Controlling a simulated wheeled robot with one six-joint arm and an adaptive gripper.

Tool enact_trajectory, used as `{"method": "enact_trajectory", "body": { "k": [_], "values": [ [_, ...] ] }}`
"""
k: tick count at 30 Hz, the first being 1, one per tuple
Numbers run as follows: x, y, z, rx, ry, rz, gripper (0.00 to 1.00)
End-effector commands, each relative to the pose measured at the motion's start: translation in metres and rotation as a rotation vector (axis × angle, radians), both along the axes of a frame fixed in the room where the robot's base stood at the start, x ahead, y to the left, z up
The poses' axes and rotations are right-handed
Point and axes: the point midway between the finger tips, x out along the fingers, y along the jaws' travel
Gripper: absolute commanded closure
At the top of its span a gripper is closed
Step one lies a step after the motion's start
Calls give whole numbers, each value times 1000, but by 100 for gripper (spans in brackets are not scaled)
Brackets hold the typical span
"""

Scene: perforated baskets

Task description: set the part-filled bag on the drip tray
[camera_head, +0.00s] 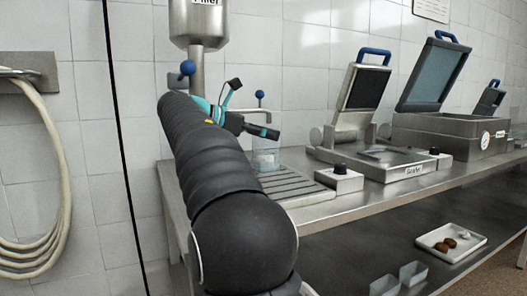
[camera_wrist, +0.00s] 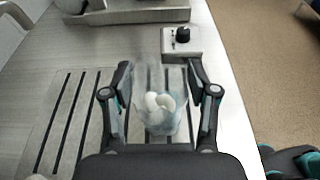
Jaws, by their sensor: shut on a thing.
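The part-filled bag (camera_wrist: 160,112) is clear and bluish, with white rounded pieces inside. My gripper (camera_wrist: 159,78) is shut on it, one finger on each side. In the head view the bag (camera_head: 266,156) hangs roughly upright below my gripper (camera_head: 262,131), white contents at its bottom. The drip tray (camera_head: 292,187) is a slatted metal plate on the counter, and its dark slots also show in the wrist view (camera_wrist: 58,125). The bag is over or at the tray's far part. I cannot tell whether its bottom touches the slats. My arm hides part of the tray.
A small control box with a black knob (camera_head: 340,179) stands right of the tray. The sealer (camera_head: 385,163) with its raised lid is beyond it. The filler (camera_head: 199,25) stands behind at left. A white tray (camera_head: 451,252) and clear tubs are below the counter.

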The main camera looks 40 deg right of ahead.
Motion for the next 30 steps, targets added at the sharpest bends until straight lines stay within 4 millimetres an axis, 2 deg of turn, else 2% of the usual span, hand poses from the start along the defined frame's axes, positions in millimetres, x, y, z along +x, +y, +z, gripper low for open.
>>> {"method": "enact_trajectory", "body": {
  "k": [4,12,24,25,27,28,30],
  "values": [
    [2,2,-7,-1,1,1,95],
    [1,2,-40,0,0,2,95],
    [1,2,-44,0,0,1,95],
    [1,2,-45,0,0,1,39],
    [1,2,-44,0,0,1,21],
    [1,2,-44,0,0,1,16],
    [1,2,-44,0,0,1,16]
  ]
}}
